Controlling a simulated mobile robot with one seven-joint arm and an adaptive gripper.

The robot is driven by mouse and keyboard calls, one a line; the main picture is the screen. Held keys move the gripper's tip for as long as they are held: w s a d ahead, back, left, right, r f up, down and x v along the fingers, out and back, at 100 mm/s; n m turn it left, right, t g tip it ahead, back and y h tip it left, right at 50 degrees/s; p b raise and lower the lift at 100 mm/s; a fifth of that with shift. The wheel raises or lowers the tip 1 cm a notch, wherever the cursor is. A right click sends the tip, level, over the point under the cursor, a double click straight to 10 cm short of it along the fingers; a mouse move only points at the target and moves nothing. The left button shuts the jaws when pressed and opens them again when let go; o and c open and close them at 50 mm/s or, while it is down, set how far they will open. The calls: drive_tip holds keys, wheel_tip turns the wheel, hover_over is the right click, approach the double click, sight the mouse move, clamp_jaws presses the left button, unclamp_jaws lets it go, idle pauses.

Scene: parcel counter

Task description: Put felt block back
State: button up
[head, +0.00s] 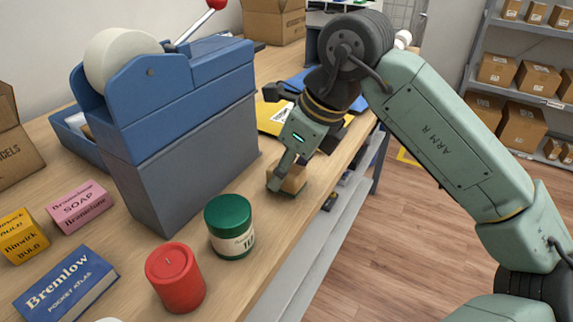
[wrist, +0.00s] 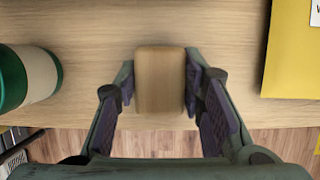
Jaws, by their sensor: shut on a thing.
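The felt block (wrist: 160,80) is a small block with a light wooden top, near the front edge of the counter. In the wrist view it sits between the two fingers of my gripper (wrist: 160,88), which is shut on it. In the head view the block (head: 291,180) shows below my gripper (head: 287,172), with a dark green strip at its base. It is at or very close to the counter top; I cannot tell if it touches. The gripper hides part of it.
A green jar (head: 230,228) and a red candle (head: 175,278) stand to the left along the edge. A big blue tape dispenser (head: 170,95) on a grey base stands behind. A yellow envelope (head: 272,117) lies beyond my gripper. Bare counter surrounds the block.

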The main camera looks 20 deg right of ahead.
drive_tip(key=shift+f, duration=0.2)
drive_tip(key=o, duration=1.3)
drive_tip(key=shift+c, duration=0.2)
drive_tip(key=shift+r, duration=0.1)
drive_tip(key=shift+r, duration=0.25)
drive_tip(key=v, duration=1.1)
drive_tip(key=shift+s+r, duration=0.25)
drive_tip(key=shift+r, duration=0.1)
drive_tip(key=shift+d, duration=0.1)
